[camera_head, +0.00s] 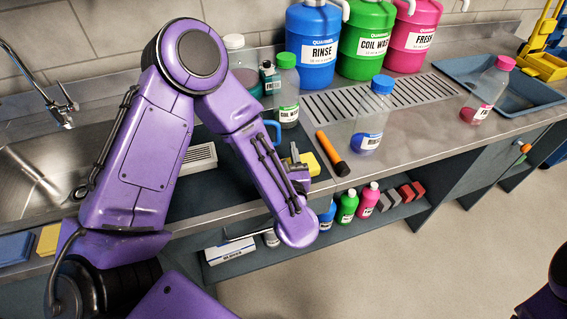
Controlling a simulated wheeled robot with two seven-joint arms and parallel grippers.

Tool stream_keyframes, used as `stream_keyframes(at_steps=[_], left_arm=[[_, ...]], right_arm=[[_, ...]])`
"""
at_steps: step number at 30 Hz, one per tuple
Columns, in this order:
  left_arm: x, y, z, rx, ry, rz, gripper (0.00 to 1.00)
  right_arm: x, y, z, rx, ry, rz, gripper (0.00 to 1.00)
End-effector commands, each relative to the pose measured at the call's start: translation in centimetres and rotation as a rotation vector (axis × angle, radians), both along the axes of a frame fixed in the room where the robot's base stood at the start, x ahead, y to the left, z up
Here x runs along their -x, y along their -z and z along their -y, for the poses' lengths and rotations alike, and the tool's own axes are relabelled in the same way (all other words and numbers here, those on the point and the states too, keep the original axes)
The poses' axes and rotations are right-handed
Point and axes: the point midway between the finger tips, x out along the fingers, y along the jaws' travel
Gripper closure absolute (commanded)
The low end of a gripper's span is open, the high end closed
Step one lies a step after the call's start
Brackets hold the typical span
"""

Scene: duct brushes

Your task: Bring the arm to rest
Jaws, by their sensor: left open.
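My left arm is purple and comes in from the left, bent high at the elbow, with its forearm slanting down over the counter's front edge. My left gripper (297,157) is small and mostly hidden behind the forearm, over the counter near a yellow block (308,164). Its jaws are open, and I see nothing held between them. An orange stick with a black end (331,153) lies on the counter just right of it. Only a dark and purple piece of my right arm shows at the lower right edge; its gripper is out of view.
Blue RINSE (314,50), green COIL WASH (367,40) and pink FRESH (414,38) jugs stand at the back. A blue-capped bottle (371,115) and a pink-capped bottle (485,90) stand forward. A sink (40,165) is left. Small bottles (348,206) sit on the shelf below.

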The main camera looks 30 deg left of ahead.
Motion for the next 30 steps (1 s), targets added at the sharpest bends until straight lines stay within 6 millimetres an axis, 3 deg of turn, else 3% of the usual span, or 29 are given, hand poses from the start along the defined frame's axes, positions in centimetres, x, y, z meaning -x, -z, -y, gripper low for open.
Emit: stream_keyframes(at_steps=[7,30], left_arm=[[2.2,0.0,1.8,0.000,0.000,0.001,0.55],[2.2,0.0,1.8,0.001,-0.001,0.001,0.55]], right_arm=[[0.0,0.9,0.0,0.000,0.000,0.000,1.00],[0.0,0.8,0.0,0.000,0.000,0.000,1.00]])
